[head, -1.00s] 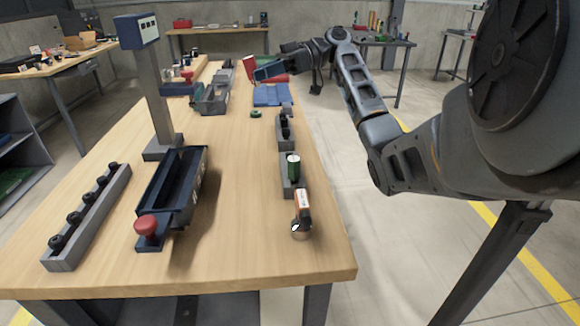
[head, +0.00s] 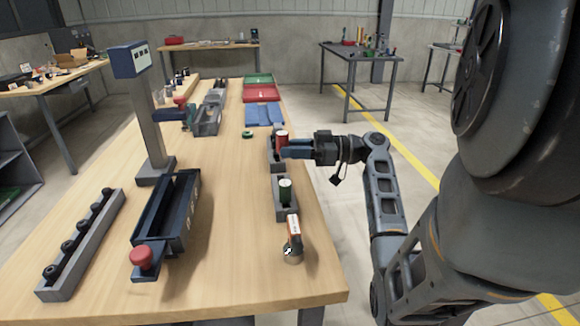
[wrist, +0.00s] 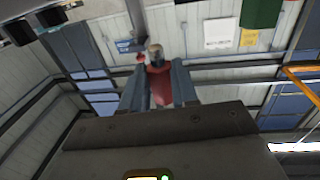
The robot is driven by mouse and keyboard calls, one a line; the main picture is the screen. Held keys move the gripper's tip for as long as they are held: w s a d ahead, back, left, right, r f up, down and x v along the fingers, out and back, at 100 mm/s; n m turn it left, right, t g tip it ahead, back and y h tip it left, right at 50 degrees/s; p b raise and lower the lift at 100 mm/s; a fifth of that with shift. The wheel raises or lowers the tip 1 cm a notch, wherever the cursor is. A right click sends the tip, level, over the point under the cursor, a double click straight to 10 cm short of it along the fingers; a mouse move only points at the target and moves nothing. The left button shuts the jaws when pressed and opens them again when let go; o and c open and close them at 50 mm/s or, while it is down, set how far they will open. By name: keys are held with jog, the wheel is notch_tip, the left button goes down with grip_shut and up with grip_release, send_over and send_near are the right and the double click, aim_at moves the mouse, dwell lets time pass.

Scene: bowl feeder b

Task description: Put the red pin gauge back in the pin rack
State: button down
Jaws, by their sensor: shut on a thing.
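The red pin gauge (head: 281,137), a red cylinder with a pale top, is upright between the fingers of my gripper (head: 287,149). In the wrist view the red gauge (wrist: 160,84) shows between both fingers. My gripper is shut on it, reaching in from the right over the table's right edge. The gauge is at a grey slotted block (head: 272,162); I cannot tell whether its lower end is in the block or just above it. A nearer grey block (head: 284,212) holds a green gauge (head: 285,189). Which block is the pin rack is unclear.
A navy trough (head: 165,215) and a grey rail with black knobs (head: 85,250) lie left. The middle tabletop is clear.

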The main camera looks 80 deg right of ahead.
jog(key=shift+a+f, duration=0.7)
jog(key=shift+a, duration=0.35)
notch_tip(320, 180, down, 4)
jog(key=shift+r+p, duration=0.1)
jog(key=shift+p, duration=0.45)
jog(key=shift+w+f+b, duration=0.1)
jog(key=shift+f+b, duration=0.2)
jog(key=shift+b, duration=0.1)
jog(key=c, duration=0.9)
grip_release()
jog(key=shift+o, duration=0.2)
